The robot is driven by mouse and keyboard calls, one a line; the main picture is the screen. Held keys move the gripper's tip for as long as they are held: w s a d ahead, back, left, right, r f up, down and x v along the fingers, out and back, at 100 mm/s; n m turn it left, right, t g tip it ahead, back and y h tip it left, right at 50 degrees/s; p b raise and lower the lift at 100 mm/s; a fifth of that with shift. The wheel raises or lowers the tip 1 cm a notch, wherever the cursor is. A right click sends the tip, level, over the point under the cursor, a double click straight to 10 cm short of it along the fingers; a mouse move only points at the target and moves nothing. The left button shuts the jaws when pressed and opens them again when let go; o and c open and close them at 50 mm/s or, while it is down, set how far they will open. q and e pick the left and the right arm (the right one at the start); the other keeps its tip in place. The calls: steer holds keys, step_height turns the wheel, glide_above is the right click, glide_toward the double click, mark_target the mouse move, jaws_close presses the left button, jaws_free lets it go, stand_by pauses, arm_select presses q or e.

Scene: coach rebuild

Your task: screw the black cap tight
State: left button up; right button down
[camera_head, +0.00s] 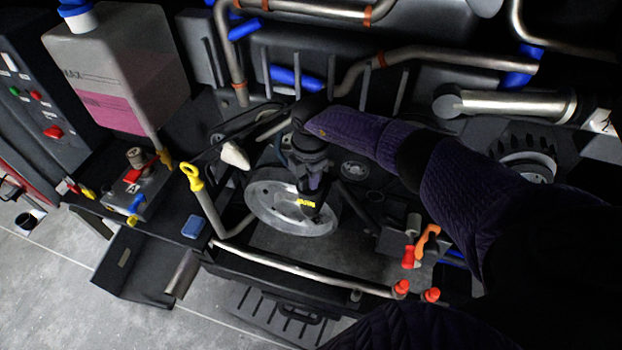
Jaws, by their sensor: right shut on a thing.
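My right arm, in a dark quilted sleeve, comes in from the right and bends down at the wrist over the engine bay. My right gripper (313,187) points down in front of a grey metal pulley wheel (265,207). It is shut on a small dark part with yellow markings, which looks like the black cap (306,203). The fingers and the dark surroundings hide most of the cap and whatever is under it, so I cannot tell how it sits. My left gripper is not in view.
A tank with pink fluid (120,75) stands at the upper left. A yellow-ringed dipstick tube (205,200) rises left of the wheel. A silvery pipe (290,268) crosses the front. Red and orange fittings (410,257) stand at right. Metal pipes run along the back.

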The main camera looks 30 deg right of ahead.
steer(key=shift+a+m, duration=0.1)
steer(key=shift+m, duration=0.3)
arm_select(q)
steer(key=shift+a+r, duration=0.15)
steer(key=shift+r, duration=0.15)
arm_select(e)
steer(key=shift+c, duration=2.4)
jaws_free()
steer(key=shift+a, duration=0.1)
steer(key=o, duration=0.4)
steer(key=shift+r+p, duration=0.3)
steer(key=shift+p, duration=0.05)
step_height(320, 180, up, 10)
steer(key=p, duration=0.9)
steer(key=shift+f+p, duration=0.1)
steer(key=shift+p, duration=0.25)
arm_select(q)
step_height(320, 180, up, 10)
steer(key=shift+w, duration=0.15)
arm_select(e)
steer(key=shift+f, duration=0.1)
